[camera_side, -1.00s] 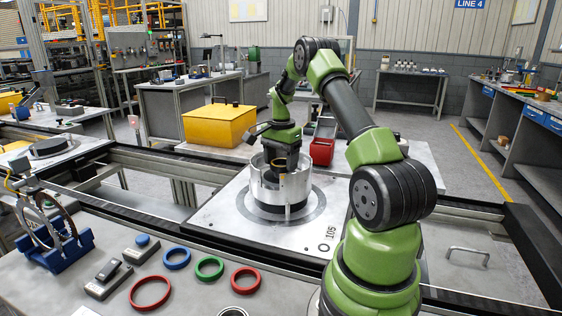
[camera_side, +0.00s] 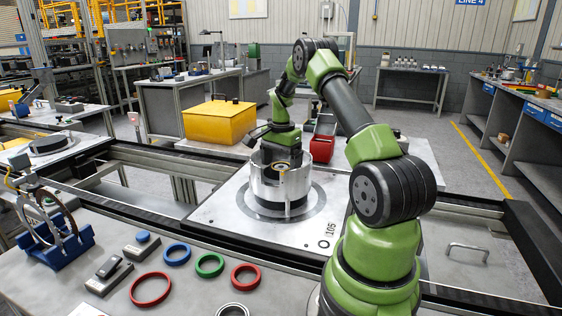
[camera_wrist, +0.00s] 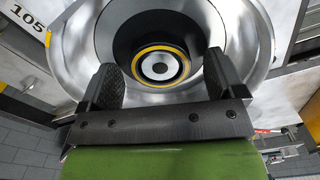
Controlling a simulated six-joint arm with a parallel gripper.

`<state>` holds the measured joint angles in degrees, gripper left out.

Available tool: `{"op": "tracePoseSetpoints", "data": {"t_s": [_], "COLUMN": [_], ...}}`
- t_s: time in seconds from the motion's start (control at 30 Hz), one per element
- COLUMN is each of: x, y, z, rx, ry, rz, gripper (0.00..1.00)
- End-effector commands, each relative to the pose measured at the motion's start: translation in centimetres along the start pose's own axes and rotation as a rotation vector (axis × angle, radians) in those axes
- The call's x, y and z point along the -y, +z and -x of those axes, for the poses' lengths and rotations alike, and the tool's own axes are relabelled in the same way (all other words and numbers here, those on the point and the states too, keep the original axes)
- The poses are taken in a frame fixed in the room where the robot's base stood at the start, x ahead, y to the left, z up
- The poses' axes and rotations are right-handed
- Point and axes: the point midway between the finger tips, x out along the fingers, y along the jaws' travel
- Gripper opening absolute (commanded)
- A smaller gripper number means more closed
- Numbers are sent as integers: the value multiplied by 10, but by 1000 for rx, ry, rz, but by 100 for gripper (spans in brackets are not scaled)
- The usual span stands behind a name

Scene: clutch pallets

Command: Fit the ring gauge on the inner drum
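A yellow-edged ring (camera_wrist: 134,66), apparently the ring gauge, lies around the small silver hub (camera_wrist: 160,67) in the middle of the dark inner drum (camera_wrist: 124,42). Whether it is fully seated I cannot tell. A silver outer drum (camera_side: 263,186) with a cut-open wall surrounds them on the pallet. My gripper (camera_wrist: 161,76) is open above the drum. Its two dark fingers stand wide apart, on the left and right of the ring, with a visible gap to it. In the side view my gripper (camera_side: 281,157) points down into the outer drum, and its fingertips are partly hidden.
The grey pallet (camera_side: 225,211) marked 105 has bare space around the drum. Red (camera_side: 150,289), blue (camera_side: 176,254) and green (camera_side: 209,265) rings lie on the front bench. A blue stand (camera_side: 60,246) is at the left. A red bin (camera_side: 322,148) stands behind the arm.

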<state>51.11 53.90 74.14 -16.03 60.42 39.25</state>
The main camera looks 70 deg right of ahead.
Motion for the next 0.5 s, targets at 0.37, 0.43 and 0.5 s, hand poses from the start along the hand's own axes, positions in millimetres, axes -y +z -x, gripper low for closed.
{"op": "tracePoseSetpoints", "data": {"t_s": [0.37,0.43,0.5], "x": [1,1,1], "y": [0,-1,-1], "z": [19,33,50], "rx": [-2,-5,-4], "ry": [-4,-5,-6], "rz": [-1,0,-2], "gripper": [88,88,88]}}
